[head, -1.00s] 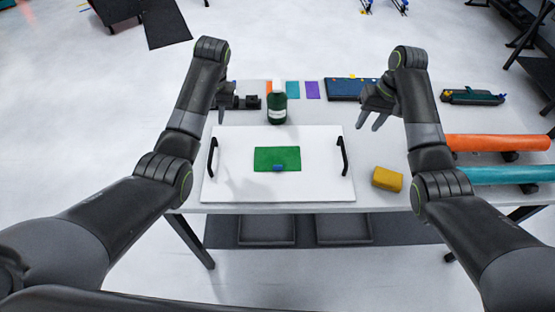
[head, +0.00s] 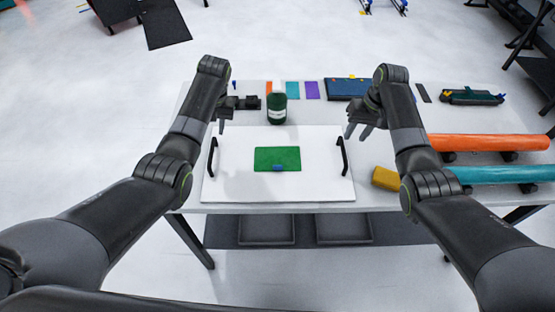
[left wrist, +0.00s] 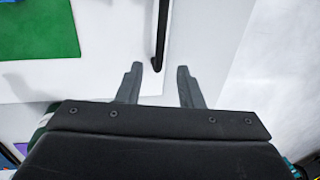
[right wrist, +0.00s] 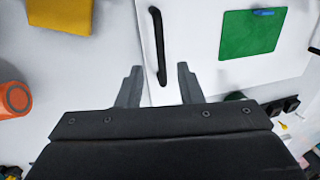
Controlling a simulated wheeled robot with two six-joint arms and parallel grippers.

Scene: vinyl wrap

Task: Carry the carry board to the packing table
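The carry board (head: 230,185) is a white panel lying on the table, with a black handle at its left (head: 212,157) and right (head: 342,156) edges. A green sheet (head: 290,158) with a small blue item (head: 278,168) lies on it. My left gripper (left wrist: 158,84) is open, with the left handle's end (left wrist: 157,62) between its fingertips in the left wrist view. My right gripper (right wrist: 158,84) is open, with the right handle's end (right wrist: 162,78) between its fingertips in the right wrist view. Neither gripper is closed on a handle. I cannot tell which table is the packing table.
A dark green bottle (head: 277,108) stands behind the board. A yellow block (head: 385,178), an orange roll (head: 490,142) and a teal roll (head: 510,174) lie to the right. A blue case (head: 350,88) is at the back. Open floor (head: 80,150) is at the left.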

